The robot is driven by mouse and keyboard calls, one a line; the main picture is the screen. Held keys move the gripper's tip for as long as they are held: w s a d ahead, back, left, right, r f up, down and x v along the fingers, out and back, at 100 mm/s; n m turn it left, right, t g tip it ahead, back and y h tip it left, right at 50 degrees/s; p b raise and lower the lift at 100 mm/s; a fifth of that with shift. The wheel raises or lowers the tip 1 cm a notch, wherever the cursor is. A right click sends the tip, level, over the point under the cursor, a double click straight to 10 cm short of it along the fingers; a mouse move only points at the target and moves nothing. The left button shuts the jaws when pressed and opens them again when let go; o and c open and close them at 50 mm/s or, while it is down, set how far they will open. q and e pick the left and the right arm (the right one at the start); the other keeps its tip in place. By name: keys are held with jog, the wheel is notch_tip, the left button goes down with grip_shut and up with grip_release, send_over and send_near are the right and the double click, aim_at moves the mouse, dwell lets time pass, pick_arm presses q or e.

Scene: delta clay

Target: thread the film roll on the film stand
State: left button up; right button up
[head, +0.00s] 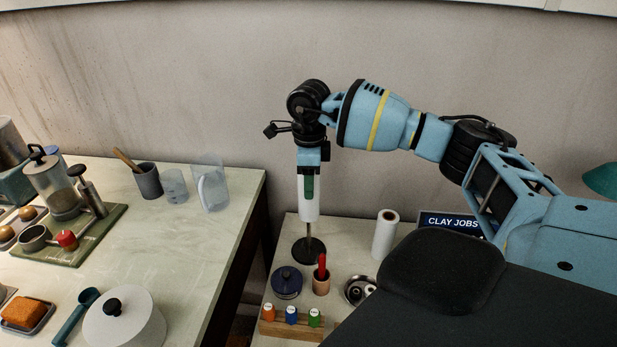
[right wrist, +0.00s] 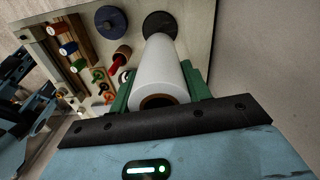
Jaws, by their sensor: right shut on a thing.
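The film roll, white with a brown core, (head: 308,208) is held upright by my right gripper (head: 309,187), whose green fingers are shut on it. The roll (right wrist: 160,78) also fills the space between the fingers in the right wrist view. The film stand (head: 308,251) has a dark round base and a thin metal post. The post shows below the roll's lower end, in line with it, and the base is clear of the roll. How far the post reaches inside the roll is hidden. The stand's base (right wrist: 160,24) shows beyond the roll in the right wrist view. My left gripper is out of view.
Another white roll (head: 384,236) stands right of the stand, before a CLAY JOBS sign (head: 447,222). A blue lidded pot (head: 287,281), a cup with a red tool (head: 321,285), a metal dish (head: 358,290) and a wooden bottle rack (head: 290,326) stand in front.

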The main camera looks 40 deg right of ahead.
aim_at(309, 204)
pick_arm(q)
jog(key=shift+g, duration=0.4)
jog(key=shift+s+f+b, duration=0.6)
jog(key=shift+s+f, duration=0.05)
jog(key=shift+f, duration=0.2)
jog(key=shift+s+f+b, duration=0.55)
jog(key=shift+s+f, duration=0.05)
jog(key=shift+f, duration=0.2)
pick_arm(e)
jog(key=shift+f, duration=3.8)
jog(key=o, duration=1.5)
jog(key=shift+r+p, duration=1.65)
jog(key=shift+r, duration=1.9)
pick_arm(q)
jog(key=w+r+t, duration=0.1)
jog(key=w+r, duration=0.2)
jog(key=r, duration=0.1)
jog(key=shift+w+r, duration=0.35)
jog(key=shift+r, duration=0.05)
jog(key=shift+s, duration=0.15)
pick_arm(e)
jog(key=shift+f, duration=0.15)
